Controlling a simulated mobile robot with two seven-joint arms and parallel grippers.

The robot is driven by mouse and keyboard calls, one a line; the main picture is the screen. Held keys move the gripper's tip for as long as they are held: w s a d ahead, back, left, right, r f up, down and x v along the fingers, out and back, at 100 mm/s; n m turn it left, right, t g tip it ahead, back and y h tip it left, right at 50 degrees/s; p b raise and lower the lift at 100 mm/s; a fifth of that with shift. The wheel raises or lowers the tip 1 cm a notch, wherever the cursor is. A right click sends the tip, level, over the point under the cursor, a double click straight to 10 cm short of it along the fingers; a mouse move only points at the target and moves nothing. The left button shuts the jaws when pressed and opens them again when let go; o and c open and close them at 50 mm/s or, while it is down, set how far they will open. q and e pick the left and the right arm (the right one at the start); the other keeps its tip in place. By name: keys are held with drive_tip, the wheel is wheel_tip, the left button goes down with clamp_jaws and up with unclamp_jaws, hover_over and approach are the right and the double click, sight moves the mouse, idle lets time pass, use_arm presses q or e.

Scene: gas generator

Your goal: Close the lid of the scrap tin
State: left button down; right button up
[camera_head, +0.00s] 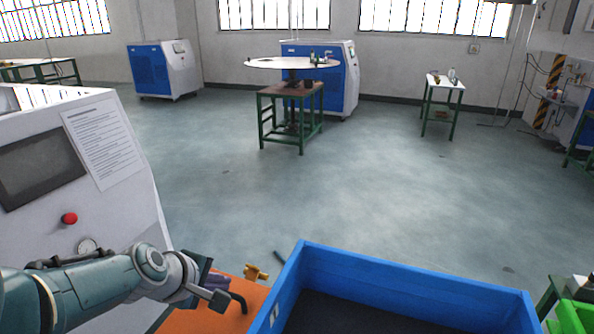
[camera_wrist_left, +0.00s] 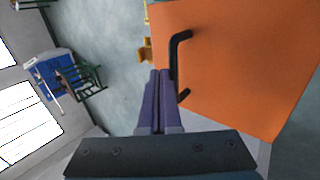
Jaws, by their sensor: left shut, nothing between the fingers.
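An orange panel (camera_head: 202,319) with a black bar handle (camera_head: 240,302) lies at the bottom of the head view, left of a blue open-topped box (camera_head: 420,273). I cannot tell for sure which of these belongs to the scrap tin or its lid. In the left wrist view the orange panel (camera_wrist_left: 245,60) fills the right side, and its black handle (camera_wrist_left: 174,55) stands near its left edge. My left gripper (camera_head: 212,293) is by the handle; its purple fingers (camera_wrist_left: 159,72) are shut and empty, just beside the handle. Whether they touch it is unclear. My right gripper is out of view.
A white machine (camera_head: 125,190) with a screen and red button stands at the left. A yellow fitting (camera_head: 256,272) is at the panel's far edge. A green crate (camera_head: 574,317) is at bottom right. Open floor lies beyond, with tables and blue cabinets farther back.

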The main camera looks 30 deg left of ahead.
sight(217, 318)
use_arm(q)
wheel_tip(217, 318, up, 14)
drive_tip(key=s+p, duration=0.2)
drive_tip(key=p, duration=1)
drive_tip(key=shift+s+d+p, duration=0.25)
drive_tip(key=shift+s+p, duration=0.1)
